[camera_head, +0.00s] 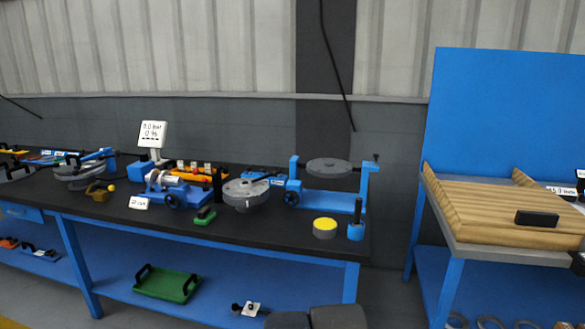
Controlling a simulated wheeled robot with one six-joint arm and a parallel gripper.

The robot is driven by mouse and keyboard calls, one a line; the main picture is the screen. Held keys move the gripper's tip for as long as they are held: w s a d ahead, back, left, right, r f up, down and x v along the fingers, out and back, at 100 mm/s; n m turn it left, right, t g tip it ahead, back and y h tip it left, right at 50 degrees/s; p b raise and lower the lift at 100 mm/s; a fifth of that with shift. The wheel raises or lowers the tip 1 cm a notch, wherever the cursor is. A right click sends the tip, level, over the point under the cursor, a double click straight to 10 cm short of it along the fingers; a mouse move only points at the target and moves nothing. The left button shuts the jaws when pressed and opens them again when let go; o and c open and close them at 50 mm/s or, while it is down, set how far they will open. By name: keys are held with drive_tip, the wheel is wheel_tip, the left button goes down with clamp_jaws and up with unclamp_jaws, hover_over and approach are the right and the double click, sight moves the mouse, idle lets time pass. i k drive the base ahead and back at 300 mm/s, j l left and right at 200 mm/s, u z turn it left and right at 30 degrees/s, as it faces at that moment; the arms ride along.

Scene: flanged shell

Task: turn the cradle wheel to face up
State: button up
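The blue cradle (332,201) stands on the right part of the black bench top. Its two upright posts carry a grey round flanged disc (328,168), which lies about level between them. A small dark wheel (291,198) sits low at the cradle's left end; its markings are too small to read. My gripper is not recognisable in view. Dark rounded parts at the bottom centre edge look like my own arm, and they are well apart from the cradle.
The bench (240,227) also holds a yellow-topped puck (325,227), a blue holder (356,231), a grey round housing (246,194) and a blue fixture with another handwheel (173,201). A blue-framed table with a wooden tray (490,212) stands to the right, across a gap.

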sight(291, 197)
drive_tip(key=i+j+z, duration=0.15)
drive_tip(key=j, duration=0.2)
drive_tip(key=i+j+z, duration=0.3)
drive_tip(key=i+j, duration=0.15)
drive_tip(key=j, duration=0.3)
